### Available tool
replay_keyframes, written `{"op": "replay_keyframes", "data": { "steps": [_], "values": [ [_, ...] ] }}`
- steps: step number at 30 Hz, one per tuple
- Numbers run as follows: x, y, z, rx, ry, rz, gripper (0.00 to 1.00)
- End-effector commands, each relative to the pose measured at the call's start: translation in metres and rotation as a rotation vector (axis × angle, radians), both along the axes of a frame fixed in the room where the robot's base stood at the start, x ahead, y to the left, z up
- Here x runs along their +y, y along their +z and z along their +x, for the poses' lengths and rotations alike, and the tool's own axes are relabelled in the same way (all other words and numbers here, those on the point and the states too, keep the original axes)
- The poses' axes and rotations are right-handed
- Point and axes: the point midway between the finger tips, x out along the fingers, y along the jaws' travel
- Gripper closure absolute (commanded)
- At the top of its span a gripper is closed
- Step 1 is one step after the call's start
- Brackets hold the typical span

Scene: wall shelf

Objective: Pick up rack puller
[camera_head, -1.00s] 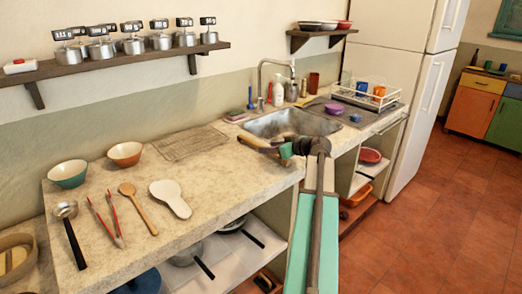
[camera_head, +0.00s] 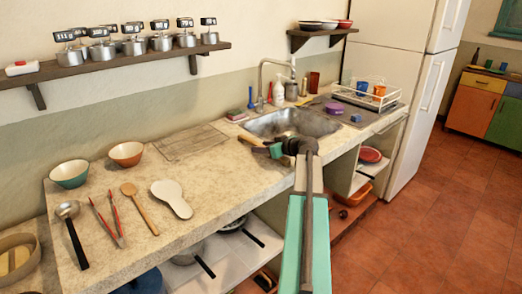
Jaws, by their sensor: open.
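A short, light brown wooden piece (camera_head: 250,140), which looks like the rack puller, is on the counter by the front left corner of the sink. Its right end is partly hidden behind my arm's end. My gripper (camera_head: 268,147) is just right of it, beside the sink's front edge, and is open. The fingers are small and dark here, and I cannot tell whether they touch the wooden piece.
The sink (camera_head: 318,124) lies behind my gripper. A wire rack (camera_head: 190,141), white spoon rest (camera_head: 171,197), wooden spoon (camera_head: 138,207), red tongs (camera_head: 107,220) and ladle (camera_head: 72,235) lie left. Bare counter (camera_head: 222,176) lies between. Open shelves are below.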

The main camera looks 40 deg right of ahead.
Motion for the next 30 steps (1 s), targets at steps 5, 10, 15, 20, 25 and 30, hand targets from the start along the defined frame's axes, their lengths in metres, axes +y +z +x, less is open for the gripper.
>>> {"op": "replay_keyframes", "data": {
  "steps": [5, 10, 15, 20, 25, 30],
  "values": [
    [-0.0002, 0.0002, -0.0004, 0.000, 0.000, 0.000, 0.58],
    [-0.0005, 0.0002, -0.0006, 0.000, 0.000, 0.000, 0.66],
    [-0.0006, 0.0003, -0.0007, 0.000, -0.001, 0.001, 0.95],
    [-0.0008, 0.0004, -0.0008, 0.000, -0.001, 0.001, 1.00],
    [-0.0009, 0.0009, -0.0009, 0.000, -0.001, 0.001, 1.00],
    [-0.0011, 0.0056, -0.0008, -0.001, -0.001, 0.001, 1.00]
  ]
}}
